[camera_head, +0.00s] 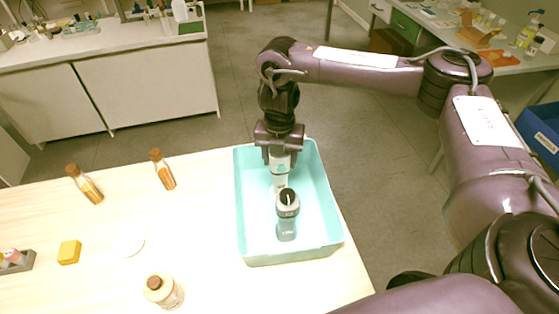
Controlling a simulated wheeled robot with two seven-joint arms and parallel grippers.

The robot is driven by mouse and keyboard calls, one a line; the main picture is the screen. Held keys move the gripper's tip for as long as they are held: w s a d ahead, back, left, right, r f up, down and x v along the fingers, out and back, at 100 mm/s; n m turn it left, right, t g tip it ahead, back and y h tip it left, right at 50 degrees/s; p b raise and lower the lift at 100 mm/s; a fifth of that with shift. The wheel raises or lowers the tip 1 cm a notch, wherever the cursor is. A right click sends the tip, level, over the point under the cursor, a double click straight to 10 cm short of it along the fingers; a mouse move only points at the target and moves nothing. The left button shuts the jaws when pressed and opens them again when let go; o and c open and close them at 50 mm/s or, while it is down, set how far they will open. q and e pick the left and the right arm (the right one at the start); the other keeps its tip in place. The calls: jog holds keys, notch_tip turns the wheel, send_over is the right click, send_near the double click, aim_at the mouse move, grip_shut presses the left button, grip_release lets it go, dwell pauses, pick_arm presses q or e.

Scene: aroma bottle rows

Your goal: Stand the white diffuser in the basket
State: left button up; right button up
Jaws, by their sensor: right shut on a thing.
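The light-blue basket (246,215) stands at the right end of the pale table. My right gripper (280,161) points down inside the far part of the basket's outline and is shut on the white diffuser (280,181). The diffuser looks upright, and its upper part is hidden by the gripper. I cannot tell whether its base touches the basket floor. A grey-blue bottle with a dark top (286,222) stands in the basket, just nearer than the diffuser. My left gripper is not in view.
Two amber bottles with brown caps (163,170) (86,185) stand at the table's far side. A clear jar with a brown cap (164,291), a yellow block (69,252), a white disc (130,245) and a grey holder (16,262) are nearer. The table middle is mostly clear.

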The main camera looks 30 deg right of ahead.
jog(key=shift+w+f, duration=0.1)
jog(key=shift+f, duration=0.35)
jog(key=o, duration=1.4)
jog(key=shift+c, duration=0.2)
notch_tip(320, 180, up, 12)
jog(key=p, duration=0.2)
